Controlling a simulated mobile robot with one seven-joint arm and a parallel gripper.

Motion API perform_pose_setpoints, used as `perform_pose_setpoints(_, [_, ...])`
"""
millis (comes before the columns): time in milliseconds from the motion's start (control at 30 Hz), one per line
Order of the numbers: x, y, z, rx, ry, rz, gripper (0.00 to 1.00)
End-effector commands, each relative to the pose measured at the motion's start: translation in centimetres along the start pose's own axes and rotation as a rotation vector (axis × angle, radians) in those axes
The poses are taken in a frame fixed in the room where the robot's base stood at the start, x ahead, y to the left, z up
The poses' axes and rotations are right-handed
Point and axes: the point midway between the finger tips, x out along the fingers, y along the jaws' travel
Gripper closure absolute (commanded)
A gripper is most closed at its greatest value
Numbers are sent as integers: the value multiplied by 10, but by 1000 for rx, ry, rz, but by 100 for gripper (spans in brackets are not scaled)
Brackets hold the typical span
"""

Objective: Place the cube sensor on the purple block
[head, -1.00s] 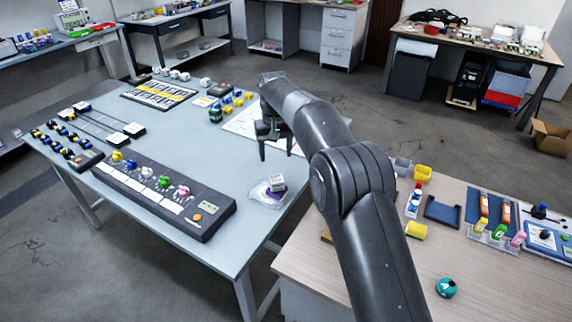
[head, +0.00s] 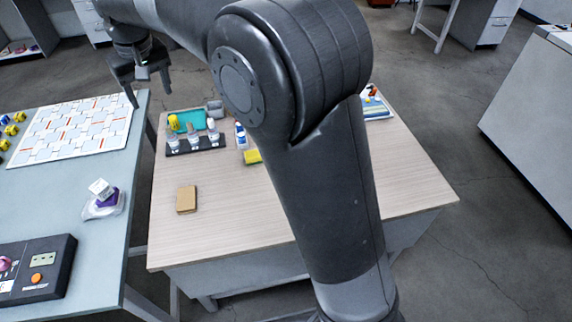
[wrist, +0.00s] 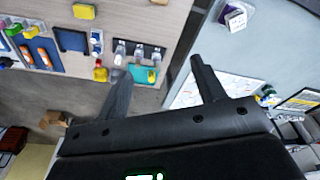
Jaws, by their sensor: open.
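A small white cube with dark markings, seemingly the cube sensor (head: 101,187), is on the grey-blue table at left in the head view. It looks tilted and appears to rest on or against the purple block (head: 113,199), with clear material around them. The exact contact is unclear. In the wrist view the white cube (wrist: 238,19) and purple block (wrist: 229,9) show at the upper right. My gripper (head: 149,90) is open and empty, raised above the far table edges and well away from the cube. Its fingers also show in the wrist view (wrist: 160,68).
A wooden table (head: 225,225) stands to the right, with a brown block (head: 187,199), a dark rack of small bottles (head: 195,143) and a yellow block (head: 252,156). A grid sheet (head: 70,130) and a control box (head: 40,270) lie on the grey-blue table. A gap separates the tables.

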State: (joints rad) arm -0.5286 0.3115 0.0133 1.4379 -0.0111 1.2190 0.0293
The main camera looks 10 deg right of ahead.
Motion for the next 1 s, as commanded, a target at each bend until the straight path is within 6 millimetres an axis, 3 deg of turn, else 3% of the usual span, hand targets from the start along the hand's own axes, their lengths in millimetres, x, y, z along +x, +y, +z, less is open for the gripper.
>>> perform_pose_setpoints(33, [-14,17,17,27,17,5,37])
perform_pose_setpoints(200, [-45,62,73,107,69,23,37])
perform_pose_setpoints(467, [-72,109,173,228,146,58,37])
perform_pose_setpoints(800, [-68,134,307,384,245,118,37])
perform_pose_setpoints(1000, [-48,133,367,456,290,151,37])
